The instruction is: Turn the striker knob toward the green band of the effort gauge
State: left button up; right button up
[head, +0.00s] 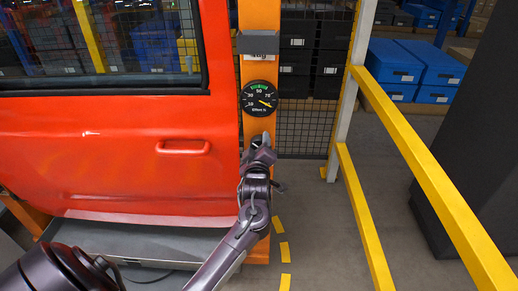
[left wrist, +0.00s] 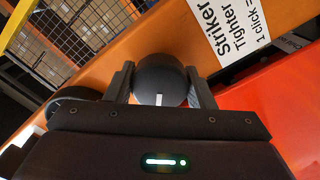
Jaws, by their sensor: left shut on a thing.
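The striker knob (left wrist: 165,65) is a round black knob with a white mark, on the orange post, in the left wrist view. My left gripper (left wrist: 160,90) has one finger on each side of it and is shut on it. In the head view the left gripper (head: 259,150) is at the post below the gauge, and it hides the knob. The effort gauge (head: 259,99) is a black dial with a green band at its top. Its yellow needle points to the lower right, past the 75 mark and outside the green band. My right gripper is not in view.
A white label (left wrist: 238,28) reading "Striker" and "Tighter" is beside the knob. The red door (head: 120,150) stands left of the orange post (head: 258,128). A yellow railing (head: 420,165) is on the right, with grey floor between it and the post.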

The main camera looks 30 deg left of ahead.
pick_arm(q)
jog(key=shift+n+b, duration=0.4)
jog(key=shift+n, duration=0.6)
jog(key=o, duration=1)
jog(key=shift+c, duration=0.2)
jog(key=v, duration=0.8)
jog(key=shift+b, duration=0.4)
jog(key=shift+a, duration=0.1)
